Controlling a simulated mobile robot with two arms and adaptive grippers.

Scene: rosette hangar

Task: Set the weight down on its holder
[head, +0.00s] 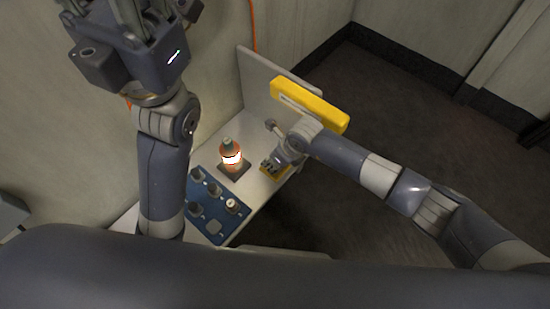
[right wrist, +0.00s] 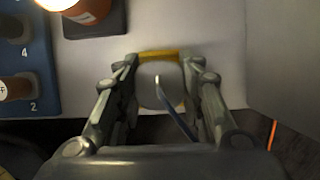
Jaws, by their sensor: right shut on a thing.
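My right gripper (head: 272,164) is low over the right edge of the white table, beside a small yellow piece (head: 268,174), which may be the holder. In the right wrist view the gripper (right wrist: 160,85) is shut on a pale grey rounded block (right wrist: 158,73), which I take to be the weight. A yellow strip (right wrist: 159,55) shows just beyond the block. Whether the block touches it, I cannot tell. The fingers hide most of the block in the head view. My left gripper (head: 125,25) is raised at the upper left, its fingertips cut off by the frame.
A lit orange bottle (head: 231,160) stands on a dark square base between board and right gripper. An upright panel (head: 262,85) and a thick yellow bar (head: 310,105) stand behind.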

